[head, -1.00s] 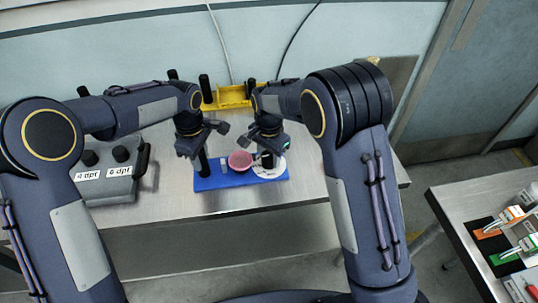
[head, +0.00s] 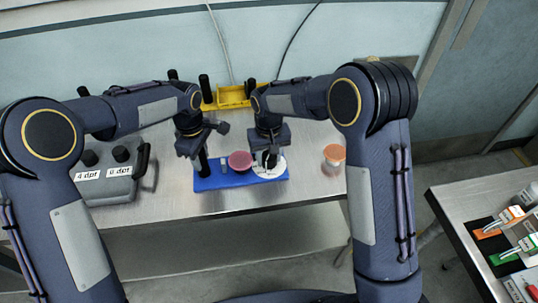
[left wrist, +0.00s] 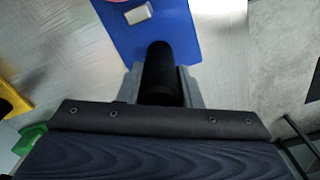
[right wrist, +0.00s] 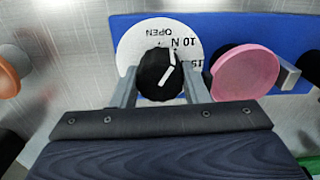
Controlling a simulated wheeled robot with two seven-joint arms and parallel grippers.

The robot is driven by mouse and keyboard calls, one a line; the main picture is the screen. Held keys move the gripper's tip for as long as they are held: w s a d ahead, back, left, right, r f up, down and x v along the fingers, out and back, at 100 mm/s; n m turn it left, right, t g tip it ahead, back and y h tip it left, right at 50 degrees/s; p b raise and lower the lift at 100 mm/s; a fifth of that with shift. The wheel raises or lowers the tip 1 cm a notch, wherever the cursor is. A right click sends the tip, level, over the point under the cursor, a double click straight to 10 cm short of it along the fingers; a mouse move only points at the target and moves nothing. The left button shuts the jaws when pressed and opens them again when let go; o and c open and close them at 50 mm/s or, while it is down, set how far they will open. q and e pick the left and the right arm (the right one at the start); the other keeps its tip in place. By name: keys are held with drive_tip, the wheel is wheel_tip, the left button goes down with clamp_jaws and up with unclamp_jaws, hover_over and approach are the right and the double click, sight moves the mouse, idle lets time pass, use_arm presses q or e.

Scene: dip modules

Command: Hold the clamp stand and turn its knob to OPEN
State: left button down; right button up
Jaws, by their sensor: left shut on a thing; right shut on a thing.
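The clamp stand has a blue base (head: 215,182), a black post, a pink disc (head: 240,160) and a white dial (head: 282,168). My left gripper (head: 203,150) is shut on the black post (left wrist: 158,70), seen between its fingers in the left wrist view. My right gripper (right wrist: 160,88) is shut on the black knob (right wrist: 155,76) over the dial. The dial's OPEN and number marks appear upside down in the right wrist view, partly hidden by the knob. The knob's white pointer line points up, near the marks right of OPEN.
A grey box with two black knobs (head: 108,182) stands left on the metal table. A yellow tray (head: 232,96) lies behind the stand. An orange-lidded jar (head: 334,155) stands to its right. A second table (head: 455,205) holds tools at far right.

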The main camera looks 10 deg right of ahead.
drive_tip(key=n, duration=0.6)
idle(0.6)
drive_tip(key=o, duration=1)
drive_tip(key=shift+r, duration=0.1)
wheel_tip(320, 180, up, 12)
drive_tip(key=shift+f, duration=0.1)
